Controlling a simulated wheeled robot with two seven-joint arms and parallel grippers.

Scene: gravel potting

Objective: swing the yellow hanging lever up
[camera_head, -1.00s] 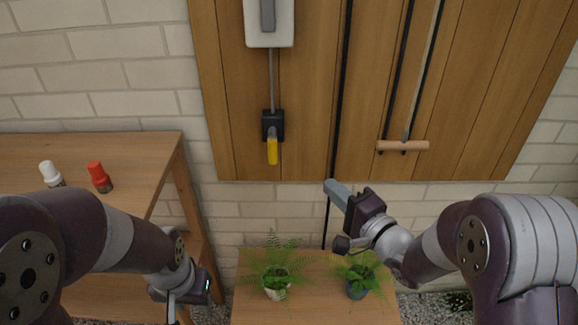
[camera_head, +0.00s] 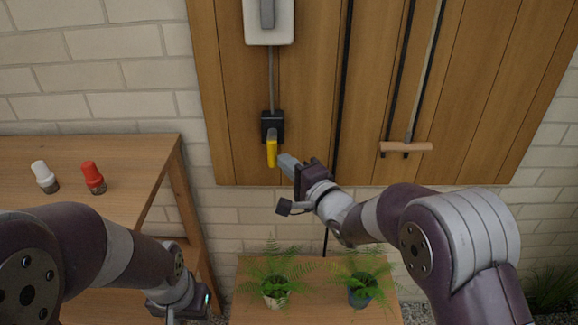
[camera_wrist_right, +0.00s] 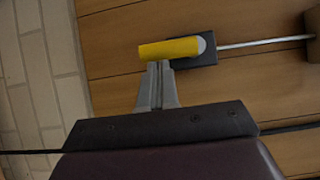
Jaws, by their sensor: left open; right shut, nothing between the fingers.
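The yellow lever (camera_head: 272,153) hangs straight down from a black box (camera_head: 272,126) on the wooden wall panel. My right gripper (camera_head: 283,160) is shut and empty, with its fingertips just right of the lever's lower part. In the right wrist view, the yellow lever (camera_wrist_right: 170,48) lies across the tips of the closed fingers (camera_wrist_right: 158,68); I cannot tell whether they touch it. My left gripper (camera_head: 183,305) is low at the left, near the picture's bottom edge; its fingers are hardly visible.
A wooden table (camera_head: 120,150) at the left carries a white-topped shaker (camera_head: 40,172) and a red-topped shaker (camera_head: 92,175). Two potted ferns, a left one (camera_head: 275,285) and a right one (camera_head: 360,285), stand on a low table below my right arm. A wooden handle (camera_head: 406,147) hangs right of the lever.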

